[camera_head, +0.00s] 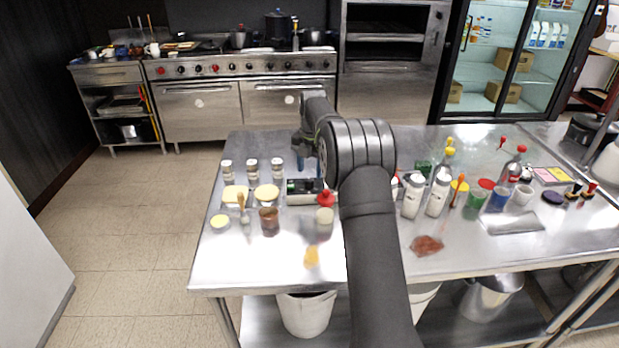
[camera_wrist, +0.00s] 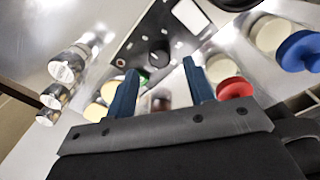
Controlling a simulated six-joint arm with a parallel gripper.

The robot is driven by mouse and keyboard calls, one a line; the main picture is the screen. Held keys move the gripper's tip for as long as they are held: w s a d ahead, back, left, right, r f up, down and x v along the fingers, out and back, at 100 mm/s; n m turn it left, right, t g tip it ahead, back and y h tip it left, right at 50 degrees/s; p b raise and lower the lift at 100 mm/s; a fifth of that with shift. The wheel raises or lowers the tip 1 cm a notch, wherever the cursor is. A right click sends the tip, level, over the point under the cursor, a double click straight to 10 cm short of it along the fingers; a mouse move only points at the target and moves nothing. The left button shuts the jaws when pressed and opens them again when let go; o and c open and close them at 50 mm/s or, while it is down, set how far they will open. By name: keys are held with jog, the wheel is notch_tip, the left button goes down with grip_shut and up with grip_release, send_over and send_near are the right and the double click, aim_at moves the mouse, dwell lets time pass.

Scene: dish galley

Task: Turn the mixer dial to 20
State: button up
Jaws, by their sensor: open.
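The mixer shows in the wrist view as a dark panel (camera_wrist: 178,22) with pale marks and a small green light. A round black dial (camera_wrist: 160,56) sits on it; its setting is too small to read. In the head view the mixer (camera_head: 302,186) is a low dark box on the steel table, partly hidden by my arm. My gripper (camera_wrist: 160,66) is open and empty, its two blue fingers apart, with the dial showing between and beyond their tips. In the head view my gripper (camera_head: 308,162) points down above the mixer. I cannot tell the exact gap.
Several shakers (camera_head: 252,168) and pale yellow tubs (camera_head: 235,194) stand left of the mixer. A brown jar (camera_head: 269,222) and a red-topped item (camera_head: 326,198) are close in front. White bottles (camera_head: 413,195) crowd the right. The table's front left is mostly clear.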

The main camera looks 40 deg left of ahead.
aim_at(309, 180)
jog(key=shift+a+f, duration=0.1)
jog(key=shift+f, duration=1.9)
jog(key=c, duration=1)
